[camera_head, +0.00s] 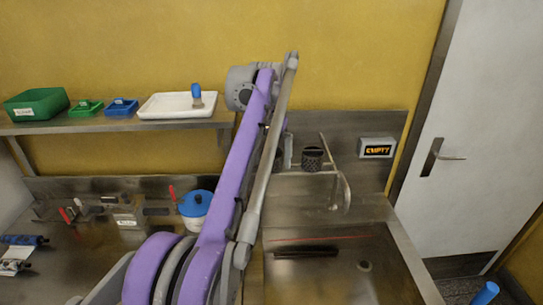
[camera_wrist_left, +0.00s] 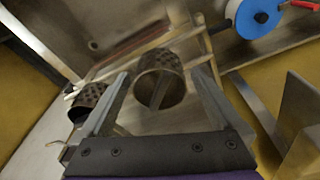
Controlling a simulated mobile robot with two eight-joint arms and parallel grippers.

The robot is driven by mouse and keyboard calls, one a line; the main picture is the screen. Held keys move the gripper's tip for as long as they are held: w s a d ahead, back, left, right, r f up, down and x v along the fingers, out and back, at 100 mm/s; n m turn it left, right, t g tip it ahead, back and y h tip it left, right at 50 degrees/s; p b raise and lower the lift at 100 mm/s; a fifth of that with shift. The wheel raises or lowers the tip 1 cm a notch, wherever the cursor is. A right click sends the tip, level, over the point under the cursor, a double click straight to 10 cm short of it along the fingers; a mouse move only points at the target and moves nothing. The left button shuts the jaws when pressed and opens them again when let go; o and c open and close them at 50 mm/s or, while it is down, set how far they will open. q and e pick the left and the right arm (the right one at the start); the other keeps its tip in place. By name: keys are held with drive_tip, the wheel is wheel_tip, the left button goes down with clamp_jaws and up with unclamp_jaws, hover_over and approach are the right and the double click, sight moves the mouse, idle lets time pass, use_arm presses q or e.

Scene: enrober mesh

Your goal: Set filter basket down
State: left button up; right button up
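A dark perforated filter basket (camera_wrist_left: 158,90) shows in the left wrist view between the two fingertips of my left gripper (camera_wrist_left: 160,72). The fingers are spread wide, with a narrow gap seeming to show on each side of the basket. A second dark mesh cup (camera_wrist_left: 88,103) shows left of the fingers. In the head view one dark mesh basket (camera_head: 313,158) stands above the sink, just right of my purple arm. That arm hides most of my left gripper in the head view. My right gripper is not in view.
A faucet (camera_head: 345,192) and a thin rail stand by the basket, over the sink (camera_head: 335,275). An "EMPTY" sign (camera_head: 377,148) is at the right. A pot with a blue lid (camera_head: 197,203) is left of my arm. A shelf (camera_head: 115,124) holds bins and a white tray (camera_head: 177,105).

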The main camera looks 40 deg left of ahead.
sight(271, 171)
use_arm(q)
wheel_tip(271, 171, up, 12)
drive_tip(key=s+p, duration=0.1)
drive_tip(key=shift+s+d+p, duration=0.25)
drive_tip(key=shift+s+p, duration=0.05)
drive_tip(key=shift+p, duration=0.1)
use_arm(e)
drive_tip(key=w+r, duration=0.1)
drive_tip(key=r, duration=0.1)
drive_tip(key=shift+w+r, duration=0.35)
use_arm(q)
drive_tip(key=s+d+f+m+t, duration=0.2)
drive_tip(key=s+d+f, duration=0.1)
drive_tip(key=d+f, duration=0.9)
drive_tip(key=s+d+f+t, duration=0.1)
drive_tip(key=s+d+f, duration=0.2)
drive_tip(key=f, duration=0.4)
drive_tip(key=s+d+f+m, duration=0.1)
drive_tip(key=s+d+f, duration=0.2)
drive_tip(key=s+f, duration=0.3)
drive_tip(key=s+d+f+t, duration=0.1)
drive_tip(key=s+d+f, duration=0.2)
drive_tip(key=s+f, duration=0.2)
wheel_tip(271, 171, down, 3)
drive_tip(key=shift+d+f+m+t+h, duration=0.15)
drive_tip(key=shift+d+m+t+h, duration=0.15)
drive_tip(key=shift+d, duration=0.1)
